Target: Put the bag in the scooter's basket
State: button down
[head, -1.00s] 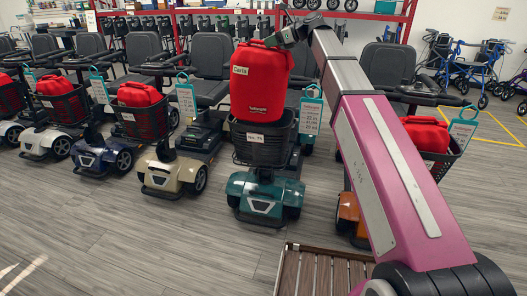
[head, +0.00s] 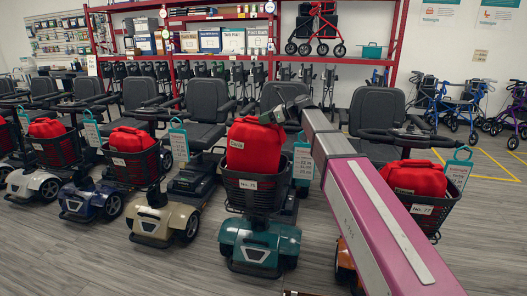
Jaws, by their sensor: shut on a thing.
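The red bag (head: 254,150) is in the front basket (head: 236,198) of the teal scooter (head: 258,247). Its lower part is hidden behind the basket's front wall, and its upper part stands above the rim, roughly upright. My gripper (head: 277,115) is at the top right of the bag, shut on it; the fingertips are small and partly hidden, with my arm coming in from the lower right. The black basket carries a white number label.
Other scooters stand in a row on both sides, with red bags in baskets, such as the left one (head: 130,140) and the right one (head: 416,178). A tag (head: 303,160) hangs beside the teal scooter's basket. Red shelves (head: 392,50) stand behind. Grey floor (head: 110,262) is clear in front.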

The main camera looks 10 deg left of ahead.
aim_at(265, 143)
notch_tip(265, 143, down, 11)
dwell(0.6)
jog(key=shift+f, duration=0.1)
jog(key=c, duration=1)
grip_release()
jog(key=shift+f, duration=0.1)
jog(key=shift+o, duration=0.2)
